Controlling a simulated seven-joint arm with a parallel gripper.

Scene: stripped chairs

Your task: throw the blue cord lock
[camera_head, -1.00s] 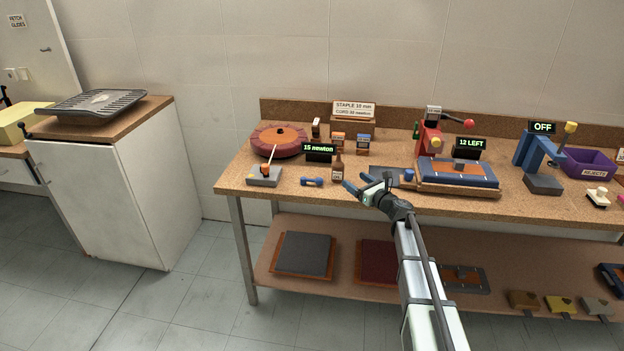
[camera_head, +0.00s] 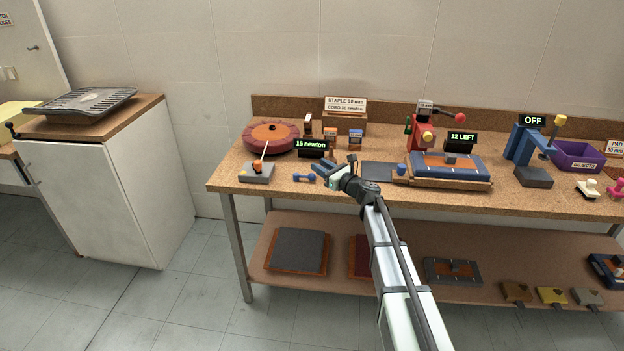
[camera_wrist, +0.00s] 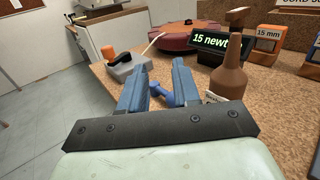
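A small blue dumbbell-shaped piece (camera_head: 304,177) lies on the front left of the bench, right of a grey box with an orange knob, a black lever and a pale cord or rod (camera_head: 257,172). A small blue cylinder (camera_head: 402,169) stands by the blue press bed. I cannot tell for certain which blue piece is the cord lock. My gripper (camera_head: 325,170) is just right of the dumbbell-shaped piece, above the bench. In the wrist view my gripper (camera_wrist: 161,70) is open, and the dumbbell-shaped piece (camera_wrist: 162,97) shows partly between the fingers, its ends partly hidden.
A brown bottle (camera_wrist: 229,75) stands close right of my fingers. The "15 newton" display (camera_head: 312,148) and a round red turntable (camera_head: 271,136) are behind. The red press (camera_head: 422,137) is to the right. The floor left of the bench (camera_head: 205,240) is clear.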

